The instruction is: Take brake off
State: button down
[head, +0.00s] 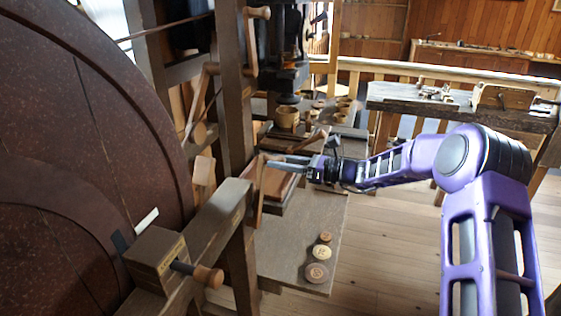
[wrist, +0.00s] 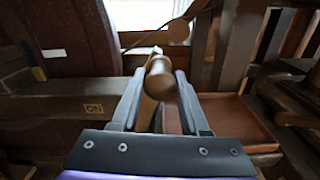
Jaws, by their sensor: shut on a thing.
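My gripper (head: 274,163) reaches left from the purple arm to an upright wooden lever (head: 258,195) beside the dark timber frame. In the wrist view, my gripper (wrist: 160,82) is shut on a rounded wooden handle (wrist: 160,73), which sits between the two fingers. The handle's lower part runs down between the fingers and is partly hidden. A timber beam (wrist: 40,108) left of the fingers carries an "ON" label (wrist: 94,108). I cannot tell from the frames how far the lever is turned.
A large dark red wheel (head: 80,130) fills the left. A wooden block (head: 155,258) with a turned handle (head: 208,276) sits in front of it. Below my gripper is a board (head: 300,235) with several round wooden discs (head: 317,272). Open floor (head: 390,240) lies to the right.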

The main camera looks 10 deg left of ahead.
jog(key=shift+w+d+r, duration=0.1)
jog(key=shift+w, duration=0.15)
jog(key=c, duration=0.5)
grip_release()
jog(key=shift+w, duration=0.1)
jog(key=shift+o, duration=0.3)
jog(key=s+d, duration=0.1)
jog(key=d, duration=1.6)
jog(key=shift+s+d, duration=0.15)
jog(key=shift+s, duration=0.15)
